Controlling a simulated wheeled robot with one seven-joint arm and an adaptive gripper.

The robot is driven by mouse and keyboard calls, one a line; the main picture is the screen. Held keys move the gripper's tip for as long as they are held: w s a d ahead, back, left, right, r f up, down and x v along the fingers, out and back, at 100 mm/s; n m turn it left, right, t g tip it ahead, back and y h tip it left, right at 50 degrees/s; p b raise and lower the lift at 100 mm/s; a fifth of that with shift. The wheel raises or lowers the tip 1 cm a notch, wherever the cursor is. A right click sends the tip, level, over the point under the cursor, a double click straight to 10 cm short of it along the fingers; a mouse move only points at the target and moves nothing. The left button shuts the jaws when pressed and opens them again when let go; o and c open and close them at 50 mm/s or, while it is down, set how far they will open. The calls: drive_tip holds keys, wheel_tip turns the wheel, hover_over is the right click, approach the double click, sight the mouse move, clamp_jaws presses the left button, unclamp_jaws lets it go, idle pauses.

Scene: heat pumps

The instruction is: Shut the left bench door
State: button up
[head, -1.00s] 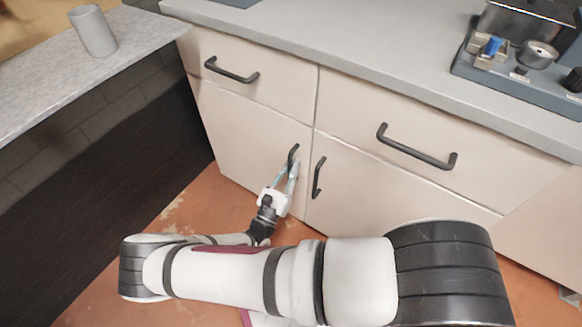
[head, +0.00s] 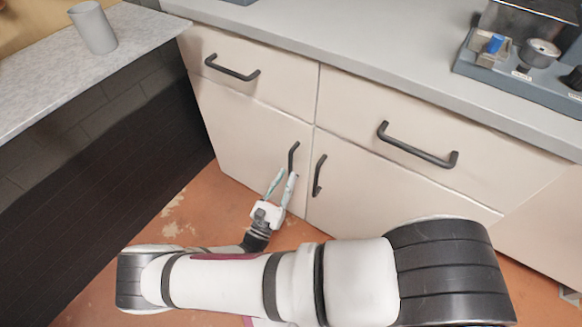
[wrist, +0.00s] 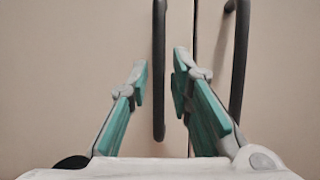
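The left bench door (head: 243,132) is the lower left cabinet panel. It looks flush with the bench front, with only a thin seam beside the right door (head: 390,205). Its black vertical handle (head: 293,158) is near its right edge. My gripper (head: 283,176) is in front of the door, just below the handle. In the wrist view the teal fingers (wrist: 160,90) are apart, with the left door's handle (wrist: 159,75) in line between them. Neither finger touches it visibly, and the depth gap is hard to judge.
The right door's handle (head: 319,175) is close to the right of my gripper. Drawers with black handles (head: 417,147) sit above. A grey cup (head: 93,28) stands on the left counter (head: 60,85). Orange floor (head: 185,215) is open below.

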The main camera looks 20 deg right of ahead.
drive_tip(key=v, duration=0.7)
idle(0.4)
drive_tip(key=s+d+r+m+g+y, duration=0.2)
drive_tip(key=r+m+g, duration=0.45)
drive_tip(key=r, duration=0.35)
drive_tip(key=s+d+r+m+g+y, duration=0.1)
drive_tip(key=r+m+g+y, duration=0.1)
drive_tip(key=r+m+g, duration=0.65)
drive_tip(key=s+d+r+m+g+y, duration=0.25)
drive_tip(key=r+g, duration=0.25)
drive_tip(key=r, duration=0.6)
drive_tip(key=s+d+r+m+t+y, duration=0.1)
drive_tip(key=s+r+m+t+y, duration=0.35)
drive_tip(key=s, duration=0.55)
drive_tip(key=s+d+r+m+t+y, duration=0.1)
drive_tip(key=s+r+m+y, duration=0.3)
drive_tip(key=s+r+y, duration=0.35)
wheel_tip(320, 180, up, 29)
drive_tip(key=s+t+h+p, duration=0.2)
drive_tip(key=t+p, duration=0.1)
drive_tip(key=p, duration=2.3)
drive_tip(key=shift+d+t, duration=0.35)
drive_tip(key=shift+f, duration=0.1)
